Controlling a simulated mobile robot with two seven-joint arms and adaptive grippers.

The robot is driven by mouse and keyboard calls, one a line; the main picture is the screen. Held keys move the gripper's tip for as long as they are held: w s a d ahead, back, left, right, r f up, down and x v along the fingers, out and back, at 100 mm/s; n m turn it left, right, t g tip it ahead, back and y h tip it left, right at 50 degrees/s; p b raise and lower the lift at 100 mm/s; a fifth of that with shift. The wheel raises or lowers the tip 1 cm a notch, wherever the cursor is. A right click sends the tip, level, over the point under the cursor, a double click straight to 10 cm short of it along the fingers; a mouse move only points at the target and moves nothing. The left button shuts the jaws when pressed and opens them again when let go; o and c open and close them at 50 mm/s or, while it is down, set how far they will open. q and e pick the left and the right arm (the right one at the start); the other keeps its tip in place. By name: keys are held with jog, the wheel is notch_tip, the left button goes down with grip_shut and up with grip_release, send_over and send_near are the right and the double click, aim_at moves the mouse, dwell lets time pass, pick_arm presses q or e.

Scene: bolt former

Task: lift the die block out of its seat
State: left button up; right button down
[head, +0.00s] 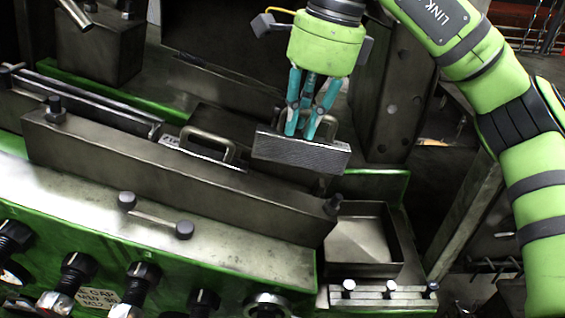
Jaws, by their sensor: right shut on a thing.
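The die block (300,152) is a grey metal block with a ribbed face and a handle on top, in the head view right of centre. My right gripper (308,130), with teal fingers, comes down from above and is shut on its handle. The fingers partly hide the handle. The block stands higher than the neighbouring block and looks raised behind the front rail (180,175). I cannot tell whether its lower edge is fully clear of the seat. My left gripper is not in view.
A second block with a handle (207,146) sits low in the slot to the left. An open metal tray (365,240) lies at the right end of the rail. Knobs (140,272) line the green front panel. A dark upright plate (395,100) stands behind, right of the gripper.

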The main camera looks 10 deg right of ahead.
jog(key=s+a+r+h+p, duration=0.1)
jog(key=s+r+h+p, duration=0.1)
jog(key=s+r+p, duration=0.1)
jog(key=s+p, duration=0.1)
jog(key=s, duration=0.1)
jog(key=shift+s+a+g, duration=0.3)
dwell(0.4)
